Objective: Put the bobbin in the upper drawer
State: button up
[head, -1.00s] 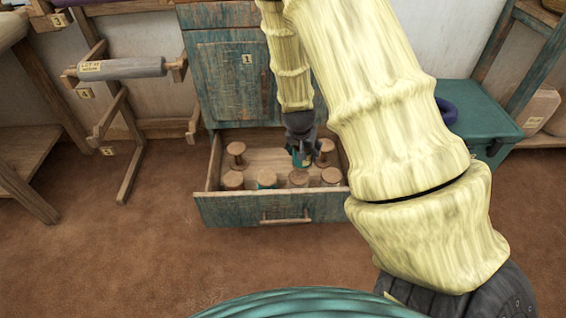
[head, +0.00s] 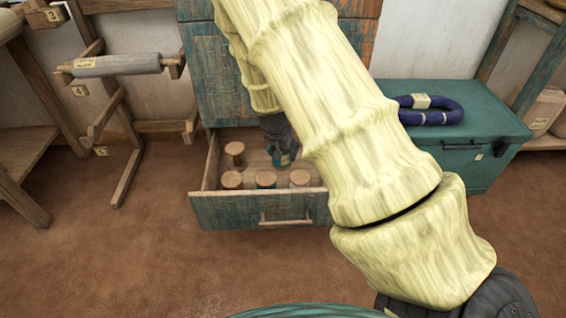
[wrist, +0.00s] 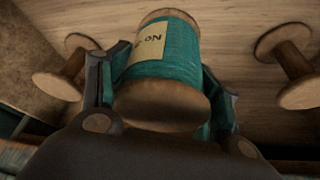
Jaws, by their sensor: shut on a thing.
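A bobbin (wrist: 162,62) wound with teal thread, with wooden ends and a cream label, sits between the fingers of my gripper (wrist: 165,95) in the wrist view. The gripper is shut on it. In the head view my gripper (head: 280,160) points down over the open lower drawer (head: 262,210), with the teal bobbin (head: 281,160) just showing below it. I cannot tell whether the bobbin touches the drawer floor. The upper drawer (head: 194,9) is at the top of the teal cabinet (head: 215,75) and looks shut; my arm hides part of it.
Several other bobbins (head: 232,180) stand in the lower drawer, and bare spools flank my gripper in the wrist view. A teal chest (head: 470,150) with a dark blue ring (head: 432,110) stands right. A wooden stand with a roller (head: 117,65) is left. Brown floor is clear in front.

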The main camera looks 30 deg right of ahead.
aim_at(283, 160)
notch_tip(283, 160, down, 5)
jog(key=shift+r+b, duration=0.1)
jog(key=shift+b, duration=1)
jog(key=o, duration=1.1)
jog(key=p+v, duration=0.5)
jog(key=v, duration=0.7)
jog(key=shift+r, duration=0.1)
